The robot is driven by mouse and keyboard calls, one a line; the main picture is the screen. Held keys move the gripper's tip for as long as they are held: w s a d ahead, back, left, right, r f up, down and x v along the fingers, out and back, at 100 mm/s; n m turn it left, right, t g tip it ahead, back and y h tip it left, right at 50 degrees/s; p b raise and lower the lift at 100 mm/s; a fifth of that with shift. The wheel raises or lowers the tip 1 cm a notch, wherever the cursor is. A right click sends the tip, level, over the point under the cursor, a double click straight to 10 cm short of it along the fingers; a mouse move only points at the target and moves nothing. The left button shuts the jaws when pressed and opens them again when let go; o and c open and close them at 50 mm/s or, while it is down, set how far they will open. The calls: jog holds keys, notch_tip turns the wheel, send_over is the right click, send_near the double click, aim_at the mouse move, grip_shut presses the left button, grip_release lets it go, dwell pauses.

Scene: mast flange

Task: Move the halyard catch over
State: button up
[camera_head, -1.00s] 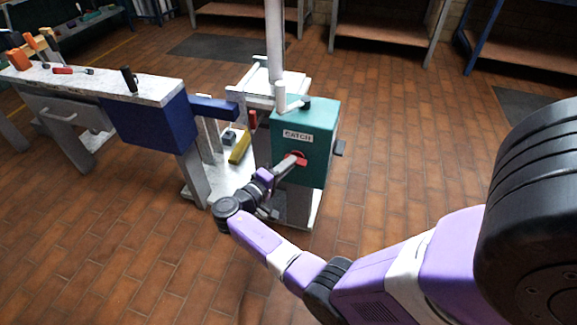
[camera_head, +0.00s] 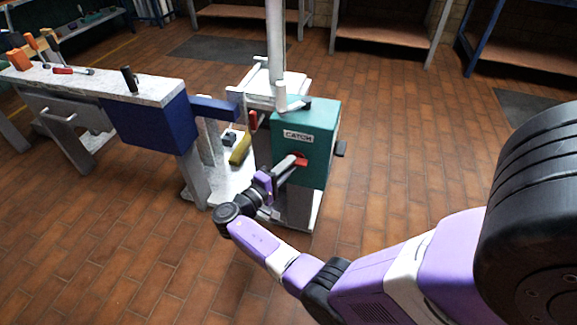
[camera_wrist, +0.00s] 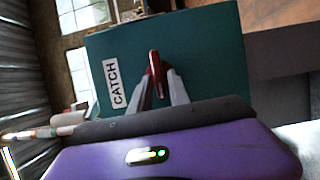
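The halyard catch is a teal box (camera_head: 312,125) with a white CATCH label and a red lever (camera_head: 301,161) on its front face. The box stands at the foot of the pale mast. My gripper (camera_head: 291,163) reaches the lever from the lower left. In the wrist view, the red lever (camera_wrist: 155,72) stands between the two grey fingers (camera_wrist: 160,82), which close in on its sides. The teal box (camera_wrist: 205,55) fills the area behind, its label turned on its side. The lever's pivot is mostly hidden by the lever and fingers.
A blue block (camera_head: 155,125) and a pale bench (camera_head: 110,85) with tools stand left of the catch. A yellow piece (camera_head: 240,149) lies on the mast's base. Floor to the right is clear.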

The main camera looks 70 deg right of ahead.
jog(key=shift+o, duration=0.7)
jog(key=v, duration=0.7)
jog(key=shift+w+a+p, duration=0.15)
jog(key=shift+a+p, duration=0.15)
jog(key=shift+a, duration=0.05)
